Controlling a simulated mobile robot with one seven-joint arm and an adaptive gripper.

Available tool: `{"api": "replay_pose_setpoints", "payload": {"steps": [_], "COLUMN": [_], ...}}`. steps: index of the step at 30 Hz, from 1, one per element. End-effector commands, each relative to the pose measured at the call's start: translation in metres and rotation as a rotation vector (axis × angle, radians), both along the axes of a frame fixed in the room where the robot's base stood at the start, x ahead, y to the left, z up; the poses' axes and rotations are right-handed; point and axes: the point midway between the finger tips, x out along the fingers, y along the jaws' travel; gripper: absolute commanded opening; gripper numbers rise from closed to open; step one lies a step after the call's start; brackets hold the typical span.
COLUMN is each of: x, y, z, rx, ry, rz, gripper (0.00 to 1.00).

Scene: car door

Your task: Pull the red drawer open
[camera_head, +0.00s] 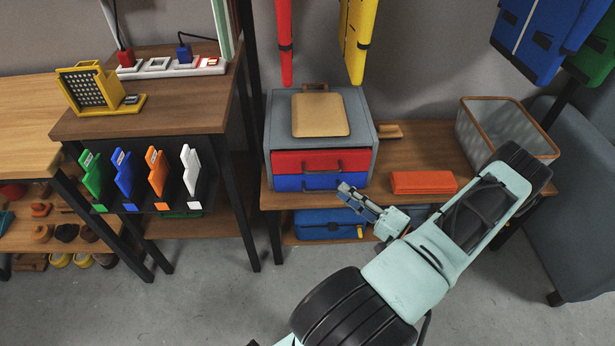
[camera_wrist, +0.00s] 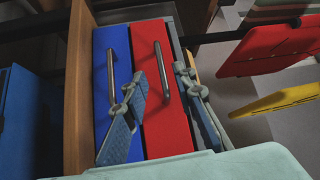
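The red drawer (camera_head: 305,161) is the upper drawer of a grey cabinet on the low shelf. Its front looks flush with the cabinet. In the wrist view the red drawer (camera_wrist: 170,130) stands upright to the right of the blue drawer (camera_wrist: 101,60). The red drawer's dark bar handle (camera_wrist: 162,70) shows between my two fingers. My gripper (camera_head: 347,192) is open and empty, in front of the drawers near their right end. In the wrist view my gripper (camera_wrist: 160,76) has one finger on each side of the handle; I see no contact.
The blue drawer (camera_head: 290,183) with its own handle lies directly below. A tan board (camera_head: 320,115) rests on the cabinet. An orange-red box (camera_head: 423,182) lies on the shelf (camera_head: 430,155) to the right, near my arm. A mesh basket (camera_head: 505,125) stands further right.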

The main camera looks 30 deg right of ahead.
Motion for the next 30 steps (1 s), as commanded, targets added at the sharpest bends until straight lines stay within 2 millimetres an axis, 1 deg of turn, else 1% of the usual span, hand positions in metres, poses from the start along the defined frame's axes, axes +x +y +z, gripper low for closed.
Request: {"api": "replay_pose_setpoints", "payload": {"steps": [2, 5, 8, 15, 18, 21, 25, 30], "x": [0.0, 0.007, 0.021, 0.066, 0.082, 0.093, 0.101, 0.103], "y": [-0.006, -0.005, -0.001, 0.011, 0.015, 0.017, 0.019, 0.02], "z": [-0.002, 0.0, 0.002, 0.007, 0.01, 0.011, 0.013, 0.013], "rx": [0.009, 0.009, 0.008, 0.009, 0.008, 0.008, 0.008, 0.008], "ry": [-0.013, -0.015, -0.013, -0.013, -0.013, -0.012, -0.011, -0.011], "rz": [-0.03, -0.037, -0.032, -0.03, -0.031, -0.031, -0.031, -0.032], "gripper": [0.25, 0.25, 0.25, 0.25, 0.25, 0.25, 0.25, 0.25]}}
